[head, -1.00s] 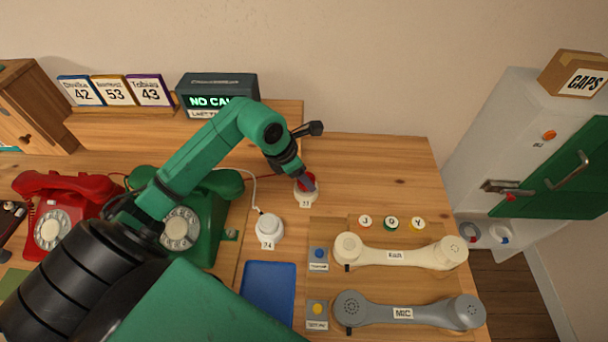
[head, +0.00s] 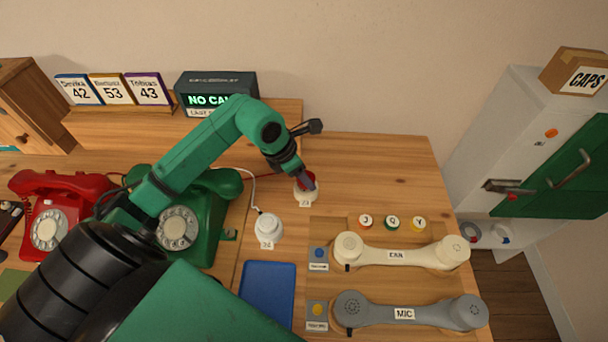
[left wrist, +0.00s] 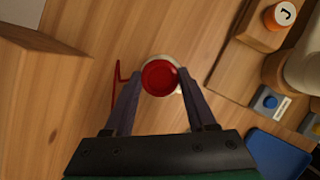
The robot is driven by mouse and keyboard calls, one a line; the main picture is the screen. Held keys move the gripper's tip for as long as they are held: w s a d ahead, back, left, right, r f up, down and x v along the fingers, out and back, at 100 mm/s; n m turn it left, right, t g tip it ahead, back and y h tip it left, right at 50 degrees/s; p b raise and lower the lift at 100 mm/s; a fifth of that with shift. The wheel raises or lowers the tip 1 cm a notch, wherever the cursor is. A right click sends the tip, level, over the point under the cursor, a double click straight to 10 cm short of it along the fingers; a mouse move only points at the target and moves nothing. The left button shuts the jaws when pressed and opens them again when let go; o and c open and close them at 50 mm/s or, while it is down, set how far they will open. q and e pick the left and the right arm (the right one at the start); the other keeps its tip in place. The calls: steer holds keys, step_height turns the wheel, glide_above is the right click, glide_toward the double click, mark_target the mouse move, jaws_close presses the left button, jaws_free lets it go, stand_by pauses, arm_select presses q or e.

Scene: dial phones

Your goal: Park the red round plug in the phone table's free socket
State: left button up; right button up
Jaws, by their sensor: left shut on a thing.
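The red round plug (head: 299,181) is at the top of a small white round socket (head: 305,196) at the back middle of the table. In the left wrist view the red plug (left wrist: 160,77) appears as a red disc, with a white rim showing around it. My left gripper (head: 309,184) is shut on the plug, its dark fingers (left wrist: 160,90) on either side. I cannot tell how deep the plug sits in the socket. A second white socket (head: 268,228), labelled 24, stands nearer, with a white cord running into it. My right gripper is not in view.
A red dial phone (head: 52,225) and a green dial phone (head: 195,222) stand at the left. A blue tray (head: 267,290), a cream handset (head: 400,254) and a grey handset (head: 408,314) lie in front. Bare wood (head: 385,175) is free right of the plug.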

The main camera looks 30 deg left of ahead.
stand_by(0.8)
arm_select(q)
steer(key=shift+f+b, duration=0.7)
steer(key=shift+b, duration=0.15)
steer(key=o, duration=1.3)
steer(key=shift+c, duration=0.2)
steer(key=shift+r, duration=0.15)
steer(key=b+v, duration=0.1)
steer(key=v, duration=1.3)
steer(key=shift+r+b, duration=0.15)
steer(key=shift+b, duration=0.2)
